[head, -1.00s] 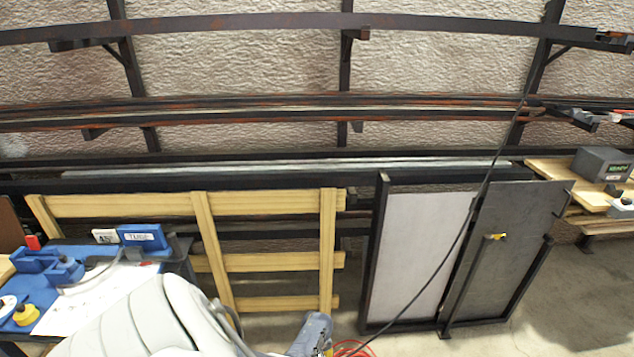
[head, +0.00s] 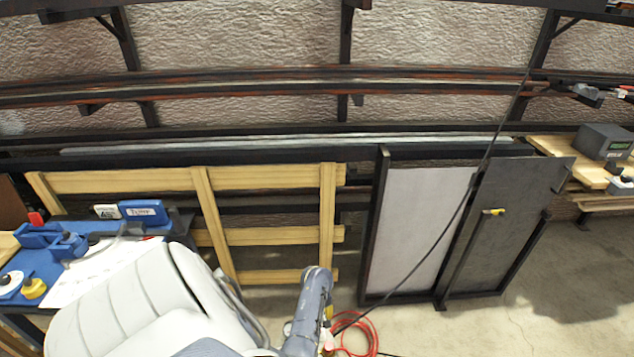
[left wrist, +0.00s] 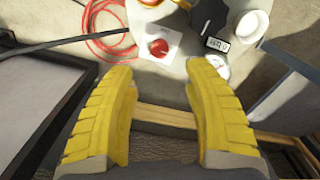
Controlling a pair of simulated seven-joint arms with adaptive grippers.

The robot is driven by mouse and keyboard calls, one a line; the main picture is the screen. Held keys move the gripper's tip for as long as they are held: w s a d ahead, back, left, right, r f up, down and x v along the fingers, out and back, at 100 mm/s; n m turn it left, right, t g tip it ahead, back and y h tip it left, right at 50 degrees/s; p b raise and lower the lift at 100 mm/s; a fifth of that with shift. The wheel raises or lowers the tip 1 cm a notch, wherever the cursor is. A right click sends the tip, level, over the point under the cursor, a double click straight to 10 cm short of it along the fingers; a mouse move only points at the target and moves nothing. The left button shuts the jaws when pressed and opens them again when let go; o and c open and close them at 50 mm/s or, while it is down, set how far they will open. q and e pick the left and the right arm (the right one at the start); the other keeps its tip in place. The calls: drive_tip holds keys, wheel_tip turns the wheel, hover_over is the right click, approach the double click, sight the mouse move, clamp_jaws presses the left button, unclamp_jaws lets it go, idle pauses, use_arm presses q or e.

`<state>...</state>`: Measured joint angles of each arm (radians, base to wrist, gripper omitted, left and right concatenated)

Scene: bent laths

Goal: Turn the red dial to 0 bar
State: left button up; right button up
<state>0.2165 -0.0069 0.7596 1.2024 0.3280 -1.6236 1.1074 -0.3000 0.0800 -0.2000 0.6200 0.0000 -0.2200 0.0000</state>
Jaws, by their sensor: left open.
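The red dial (left wrist: 158,48) sits on a white plate in the left wrist view, ahead of my fingertips and between their lines. My left gripper (left wrist: 165,66) has its two yellow fingers wide apart, with nothing between them. The dial looks apart from both fingers. A small display (left wrist: 217,44) with dark characters is to the right of the dial; I cannot read it surely. A round white gauge-like part (left wrist: 222,68) is beside the right fingertip, partly covered by it. In the head view my left arm hides most of this area. My right gripper is not in view.
A red hose (left wrist: 108,30) lies coiled left of the dial; it also shows in the head view (head: 372,335). A black knob-like part (left wrist: 208,17) is near the display. A black cable (head: 425,262) hangs across the panels. A wooden frame (head: 265,230) stands behind my arm.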

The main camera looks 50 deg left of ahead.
use_arm(q)
drive_tip(key=shift+r, duration=1.3)
